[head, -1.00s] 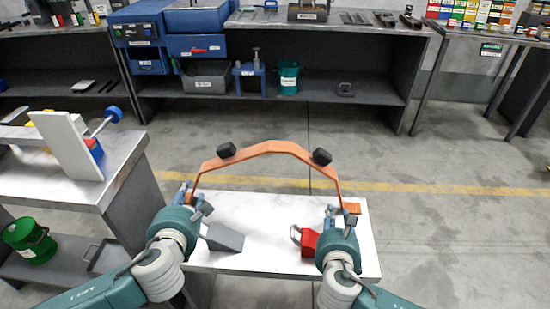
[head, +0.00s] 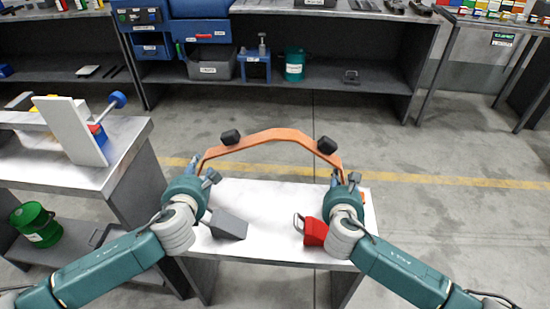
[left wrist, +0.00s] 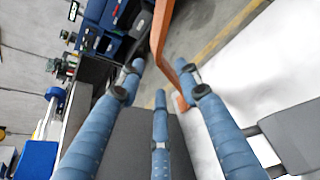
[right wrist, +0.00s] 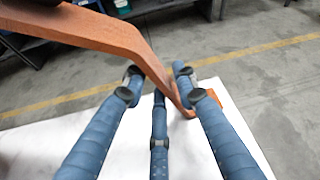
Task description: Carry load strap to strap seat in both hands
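The load strap is an orange, arched bar (head: 272,137) with two black pads on top. It stands over the far side of a white-topped table (head: 270,195), its legs coming down at each end. My left gripper (head: 207,172) is at the left leg, which shows past the fingertips in the left wrist view (left wrist: 158,40). My right gripper (head: 343,183) is at the right leg, which runs between the spread fingers in the right wrist view (right wrist: 150,62). Both grippers look open, with no firm closure visible. The feet are mostly hidden by the hands. I cannot tell which thing is the strap seat.
A grey wedge block (head: 229,224) and a red block with a handle (head: 315,231) sit on the table between my arms. A side table (head: 120,165) with a white upright panel (head: 72,130) is at left. Shelves (head: 370,90) stand behind; the floor at right is clear.

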